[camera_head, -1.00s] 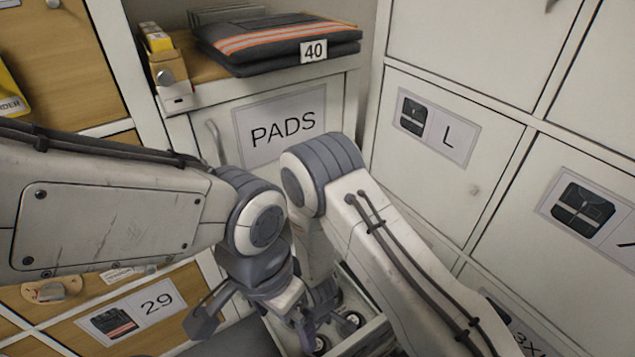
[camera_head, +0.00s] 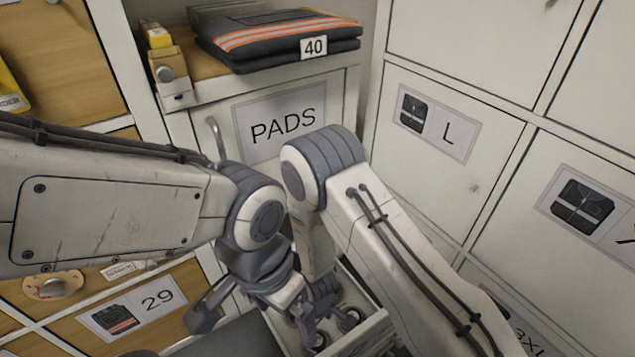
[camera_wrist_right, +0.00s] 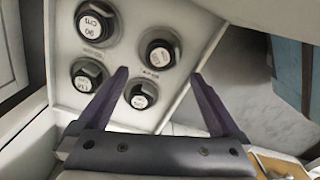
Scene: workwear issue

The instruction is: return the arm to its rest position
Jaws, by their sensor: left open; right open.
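My left arm comes in from the left, and its elbow bends down in the middle of the head view. My left gripper (camera_head: 254,320) is open, low in the head view, with nothing seen between its fingers. My right arm (camera_head: 400,255) rises from the lower right and bends down at its elbow over an open drawer (camera_head: 376,330). My right gripper shows in the right wrist view (camera_wrist_right: 160,92), open and empty. Its fingers point at a white panel (camera_wrist_right: 118,20) carrying several black, white-capped round pieces (camera_wrist_right: 97,22). Whether they touch it I cannot tell.
A "PADS" door (camera_head: 222,165) stands behind the elbows. Folded dark garments (camera_head: 265,45), tagged 40, lie on the shelf above. White locker doors (camera_head: 450,60) close off the right side. Wooden drawer fronts (camera_head: 65,55) stand at the left.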

